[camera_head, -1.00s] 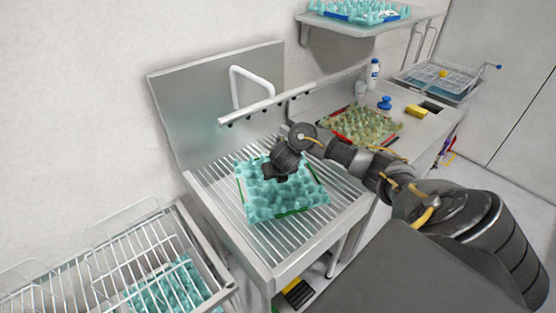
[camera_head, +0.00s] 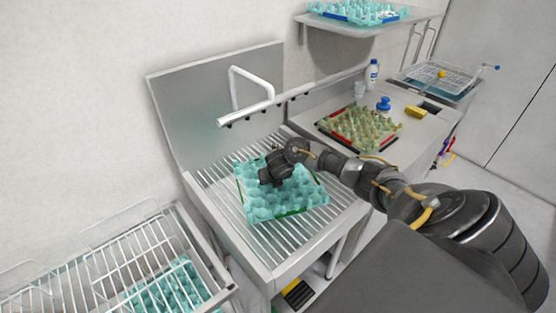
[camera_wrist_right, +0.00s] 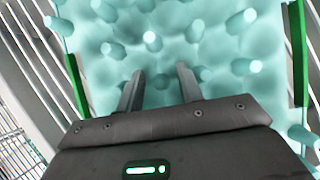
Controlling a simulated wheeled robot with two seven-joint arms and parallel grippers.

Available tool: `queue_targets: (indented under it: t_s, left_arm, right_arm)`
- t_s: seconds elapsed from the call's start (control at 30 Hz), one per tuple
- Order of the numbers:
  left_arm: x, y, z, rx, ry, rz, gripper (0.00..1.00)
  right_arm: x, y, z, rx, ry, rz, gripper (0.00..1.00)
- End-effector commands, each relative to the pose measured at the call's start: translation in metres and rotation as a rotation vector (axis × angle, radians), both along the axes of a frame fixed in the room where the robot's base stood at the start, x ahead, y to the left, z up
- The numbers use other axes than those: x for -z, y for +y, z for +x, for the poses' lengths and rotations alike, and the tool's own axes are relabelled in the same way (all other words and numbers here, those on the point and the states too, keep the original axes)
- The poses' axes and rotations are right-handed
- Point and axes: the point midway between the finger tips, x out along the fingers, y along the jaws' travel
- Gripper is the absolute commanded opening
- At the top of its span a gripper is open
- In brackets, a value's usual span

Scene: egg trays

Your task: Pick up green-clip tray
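The green-clip tray (camera_head: 258,207) is a teal egg tray with green clips along its edges. It lies on the slatted rack of the sink unit in the head view. It also fills the upper part of the right wrist view (camera_wrist_right: 185,45), with a green clip at each side. My right gripper (camera_head: 268,178) is over the tray's upper middle. In the right wrist view its two fingers (camera_wrist_right: 158,85) are apart and point at the tray surface with nothing between them. Whether the fingertips touch the tray is unclear. My left gripper is not in view.
A white faucet (camera_head: 236,90) and rail stand behind the rack. A yellowish tray with red clips (camera_head: 368,153) lies on the counter at right, near a blue object (camera_head: 384,103) and a yellow sponge (camera_head: 416,111). A wire basket cart (camera_head: 190,222) stands at lower left.

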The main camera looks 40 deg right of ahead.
Motion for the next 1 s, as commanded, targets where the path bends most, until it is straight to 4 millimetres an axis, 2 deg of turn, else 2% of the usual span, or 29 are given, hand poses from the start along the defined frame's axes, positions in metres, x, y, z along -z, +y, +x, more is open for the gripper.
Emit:
queue_targets:
  t_s: [0.03,0.27,0.67,0.87,1.0]
  left_arm:
    - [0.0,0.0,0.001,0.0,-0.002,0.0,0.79]
    - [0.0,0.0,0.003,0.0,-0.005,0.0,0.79]
    - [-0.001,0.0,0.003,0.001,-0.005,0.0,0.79]
    - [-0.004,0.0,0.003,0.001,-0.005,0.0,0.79]
    - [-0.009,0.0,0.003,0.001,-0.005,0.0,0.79]
  right_arm:
    - [0.0,0.0,0.0,0.0,0.0,0.0,0.29]
    - [0.0,0.0,0.0,0.0,0.0,0.0,0.0]
    - [-0.007,0.0,0.001,0.0,-0.001,0.001,0.0]
    - [-0.036,0.0,0.002,-0.002,-0.006,0.0,0.0]
    - [-0.068,-0.006,-0.026,-0.004,-0.005,-0.003,0.0]
